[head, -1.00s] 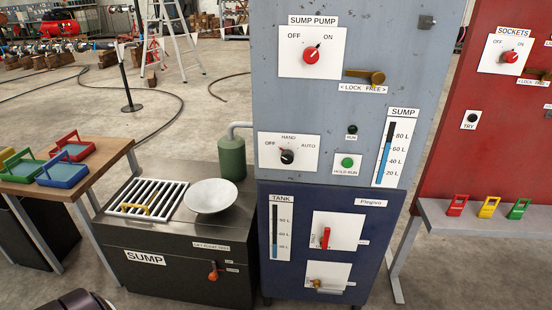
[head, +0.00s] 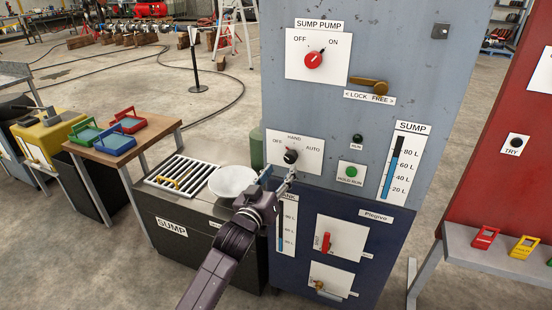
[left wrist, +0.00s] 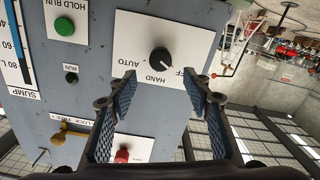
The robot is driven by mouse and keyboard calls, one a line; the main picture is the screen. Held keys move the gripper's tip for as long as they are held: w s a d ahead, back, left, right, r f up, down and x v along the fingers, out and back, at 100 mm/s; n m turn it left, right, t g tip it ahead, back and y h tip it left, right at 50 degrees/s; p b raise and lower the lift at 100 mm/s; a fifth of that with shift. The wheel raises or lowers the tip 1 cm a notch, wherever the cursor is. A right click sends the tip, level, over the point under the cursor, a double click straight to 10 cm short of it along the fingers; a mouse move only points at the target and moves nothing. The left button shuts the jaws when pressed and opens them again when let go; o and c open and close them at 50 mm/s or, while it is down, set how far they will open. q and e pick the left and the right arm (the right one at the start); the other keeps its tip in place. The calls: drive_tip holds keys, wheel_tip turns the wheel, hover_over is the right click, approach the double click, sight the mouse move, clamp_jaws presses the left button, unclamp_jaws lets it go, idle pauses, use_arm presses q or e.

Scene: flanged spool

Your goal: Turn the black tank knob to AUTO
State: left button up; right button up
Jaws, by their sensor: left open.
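The black tank knob (head: 290,156) sits on a white plate marked OFF, HAND and AUTO on the grey-blue cabinet. In the left wrist view the knob (left wrist: 161,61) appears upside down, with AUTO to its left and OFF to its right. It carries a pale pointer mark; I cannot tell surely which label it points at. My left gripper (head: 279,177) is just below and in front of the plate. In the left wrist view its two fingers (left wrist: 162,90) are spread and empty, with the knob beyond the gap, apart from them. My right gripper is not in view.
The red sump pump knob (head: 314,60) and brass lock lever (head: 369,85) are above. The green HOLD-RUN button (head: 351,172) is right of the plate. Below are a red handle (head: 326,242) and brass valve (head: 318,285). The sump box (head: 170,228) stands at left.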

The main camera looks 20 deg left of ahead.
sight(289, 158)
use_arm(q)
drive_tip(key=w, duration=0.6)
drive_tip(key=shift+w+p, duration=0.2)
drive_tip(key=shift+p, duration=0.1)
drive_tip(key=shift+w+f, duration=0.1)
drive_tip(key=shift+w, duration=0.55)
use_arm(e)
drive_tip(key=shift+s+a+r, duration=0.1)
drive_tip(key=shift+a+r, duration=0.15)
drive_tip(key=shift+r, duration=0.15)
use_arm(q)
drive_tip(key=shift+d, duration=0.1)
drive_tip(key=c, duration=1.1)
drive_tip(key=shift+c, duration=0.3)
